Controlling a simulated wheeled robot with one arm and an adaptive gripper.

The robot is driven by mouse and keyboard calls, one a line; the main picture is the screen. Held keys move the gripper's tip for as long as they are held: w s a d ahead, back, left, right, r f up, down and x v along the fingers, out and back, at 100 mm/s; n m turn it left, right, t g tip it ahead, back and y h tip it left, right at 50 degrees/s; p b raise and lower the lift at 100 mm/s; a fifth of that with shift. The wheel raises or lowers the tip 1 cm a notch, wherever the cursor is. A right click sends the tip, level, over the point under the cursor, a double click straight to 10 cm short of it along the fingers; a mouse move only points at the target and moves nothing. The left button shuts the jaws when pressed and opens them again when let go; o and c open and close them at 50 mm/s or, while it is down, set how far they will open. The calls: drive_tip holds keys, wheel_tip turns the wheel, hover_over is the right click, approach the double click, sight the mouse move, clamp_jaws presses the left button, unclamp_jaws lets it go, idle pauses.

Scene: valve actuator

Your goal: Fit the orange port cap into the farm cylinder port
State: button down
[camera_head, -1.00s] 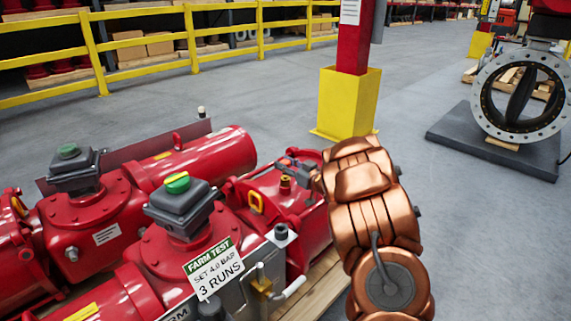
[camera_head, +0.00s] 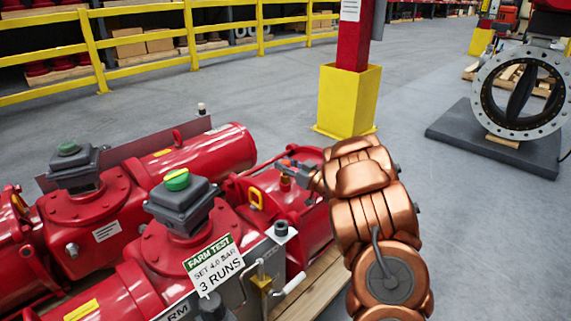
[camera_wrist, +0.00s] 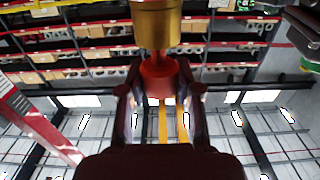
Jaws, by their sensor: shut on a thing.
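The orange port cap (camera_wrist: 158,78) is between the two fingers of my gripper (camera_wrist: 160,92) in the wrist view, and the gripper is shut on it. A brass fitting, apparently the port (camera_wrist: 155,22), lines up with the cap there and meets its narrow end; I cannot tell how deep the cap sits. In the head view my gripper (camera_head: 292,171) reaches left over the red farm cylinder (camera_head: 310,211). The cap is too small there to make out clearly.
A white "FARM TEST" tag (camera_head: 212,264) hangs at the front. A grey box with a green top (camera_head: 178,190) stands left of the port. A yellow lifting eye (camera_head: 256,199) is close by. A yellow post base (camera_head: 347,100) stands behind.

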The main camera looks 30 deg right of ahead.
drive_tip(key=shift+f, duration=0.95)
drive_tip(key=c, duration=0.7)
unclamp_jaws()
drive_tip(key=shift+s, duration=0.1)
drive_tip(key=v, duration=1.1)
drive_tip(key=shift+s+d, duration=0.2)
drive_tip(key=shift+s, duration=0.2)
